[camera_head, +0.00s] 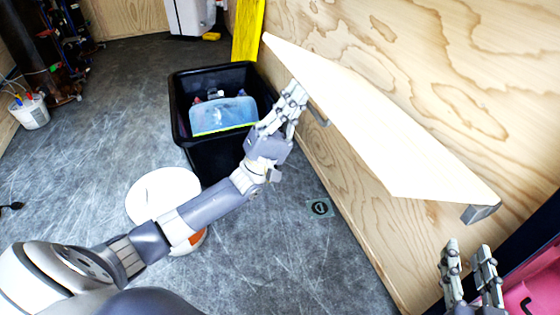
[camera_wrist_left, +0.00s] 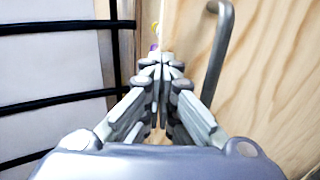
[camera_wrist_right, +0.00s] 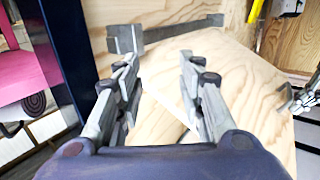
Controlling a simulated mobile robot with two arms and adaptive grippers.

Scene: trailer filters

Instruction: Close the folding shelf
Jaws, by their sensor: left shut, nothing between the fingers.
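The folding shelf (camera_head: 385,125) is a pale wooden board on the plywood wall, sticking out from it. A grey metal bracket (camera_head: 480,213) shows at its near right corner and a curved metal piece (camera_head: 318,116) below its front edge. My left gripper (camera_head: 297,88) is shut and empty beside the front edge, toward the far end; I cannot tell whether it touches. In the left wrist view its fingertips (camera_wrist_left: 161,62) are together, left of a curved metal bar (camera_wrist_left: 218,50). My right gripper (camera_head: 468,247) is open and empty near the shelf's near end; the shelf (camera_wrist_right: 235,80) lies beyond its fingers in the right wrist view.
A black bin (camera_head: 215,160) holding a bluish container (camera_head: 222,114) stands below my left gripper. A white-lidded bucket (camera_head: 160,190) is on the floor beside my left forearm. A yellow board (camera_head: 248,30) leans at the back. A pink item (camera_head: 535,275) is at the lower right.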

